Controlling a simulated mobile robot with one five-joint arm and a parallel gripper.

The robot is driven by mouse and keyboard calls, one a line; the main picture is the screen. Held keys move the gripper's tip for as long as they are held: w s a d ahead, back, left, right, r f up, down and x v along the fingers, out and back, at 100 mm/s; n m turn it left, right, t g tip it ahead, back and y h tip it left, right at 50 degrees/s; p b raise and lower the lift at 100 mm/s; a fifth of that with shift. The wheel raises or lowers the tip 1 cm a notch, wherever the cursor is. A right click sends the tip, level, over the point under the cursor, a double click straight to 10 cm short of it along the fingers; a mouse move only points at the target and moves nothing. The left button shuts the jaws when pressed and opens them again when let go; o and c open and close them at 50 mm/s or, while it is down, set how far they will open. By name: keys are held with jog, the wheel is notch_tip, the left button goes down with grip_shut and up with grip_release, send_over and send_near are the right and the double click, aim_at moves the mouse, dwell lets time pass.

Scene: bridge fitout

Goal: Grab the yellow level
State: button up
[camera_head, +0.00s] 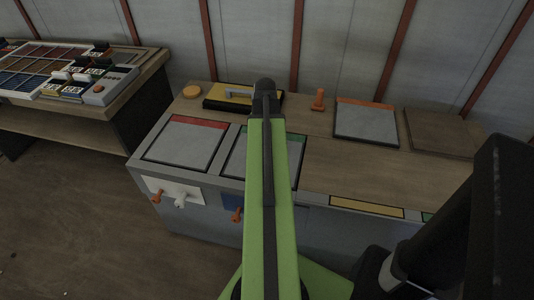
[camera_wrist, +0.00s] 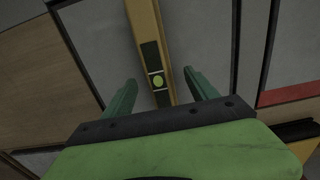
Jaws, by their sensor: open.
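The yellow level (camera_wrist: 147,30) shows in the wrist view as a long yellow bar with dark sections and a round green vial. It lies over a grey panel and runs from the top edge down between my fingers. My gripper (camera_wrist: 160,77) is open, with one green finger on each side of the level. I see a gap on both sides, and no contact is visible. The level's near end is hidden by my gripper body. In the head view my green arm covers the middle of the bench, and I cannot make out the level there.
The bench holds a red-edged grey panel (camera_head: 184,144), a green-edged panel (camera_head: 238,158), an orange-edged panel (camera_head: 366,124), a wooden board (camera_head: 440,133), a yellow-black item with a grey handle (camera_head: 215,95), an orange disc (camera_head: 192,91) and an orange cone (camera_head: 319,99). A console table (camera_head: 125,84) stands left.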

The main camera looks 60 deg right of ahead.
notch_tip(320, 180, down, 2)
jog(key=shift+f+b, duration=0.15)
jog(key=shift+b, duration=0.25)
jog(key=shift+r, duration=0.2)
grip_shut()
